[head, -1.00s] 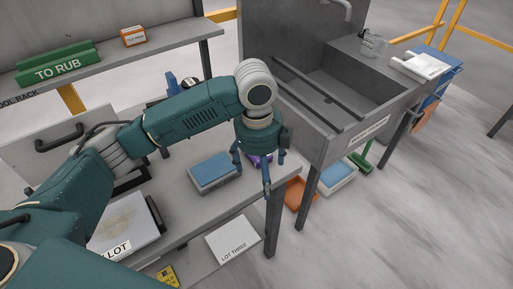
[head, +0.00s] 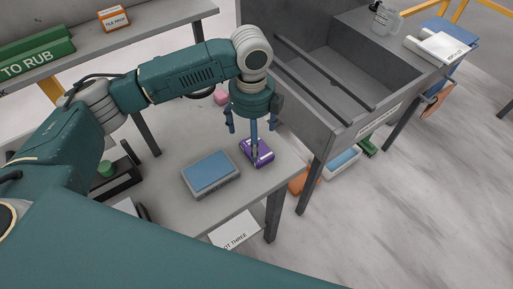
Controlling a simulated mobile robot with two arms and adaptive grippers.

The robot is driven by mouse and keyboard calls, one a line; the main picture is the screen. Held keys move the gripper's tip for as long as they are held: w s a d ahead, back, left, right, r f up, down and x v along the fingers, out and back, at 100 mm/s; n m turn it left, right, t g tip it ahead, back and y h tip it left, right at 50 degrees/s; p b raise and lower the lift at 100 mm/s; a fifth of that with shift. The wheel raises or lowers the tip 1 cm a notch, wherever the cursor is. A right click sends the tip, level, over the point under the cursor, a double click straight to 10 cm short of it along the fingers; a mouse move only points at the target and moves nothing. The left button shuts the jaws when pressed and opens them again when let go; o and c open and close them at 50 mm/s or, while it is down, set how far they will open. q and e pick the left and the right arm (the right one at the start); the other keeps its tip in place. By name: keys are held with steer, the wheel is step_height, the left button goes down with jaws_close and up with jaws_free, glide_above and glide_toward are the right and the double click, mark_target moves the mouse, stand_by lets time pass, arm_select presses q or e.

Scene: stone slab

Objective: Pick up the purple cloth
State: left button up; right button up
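The purple cloth (head: 264,152) is a small folded bundle with a pale mark. It lies on the grey table (head: 185,209) near its right edge, just right of a blue-topped grey block (head: 210,172). My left gripper (head: 250,135) points down with its fingers spread, above or just behind the cloth. One finger overlaps the cloth in the picture; I cannot tell whether it touches. Nothing shows between the fingers. My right gripper is not in view.
A card (head: 235,232) lies below the table's front edge.

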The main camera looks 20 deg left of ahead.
arm_select(q)
steer(key=f, duration=0.2)
steer(key=f+p, duration=0.1)
steer(key=f, duration=0.1)
steer(key=shift+s+f, duration=0.2)
steer(key=shift+f, duration=0.25)
steer(key=shift+w+f, duration=0.1)
steer(key=shift+c, duration=1)
steer(key=c, duration=0.9)
steer(key=shift+c, duration=0.8)
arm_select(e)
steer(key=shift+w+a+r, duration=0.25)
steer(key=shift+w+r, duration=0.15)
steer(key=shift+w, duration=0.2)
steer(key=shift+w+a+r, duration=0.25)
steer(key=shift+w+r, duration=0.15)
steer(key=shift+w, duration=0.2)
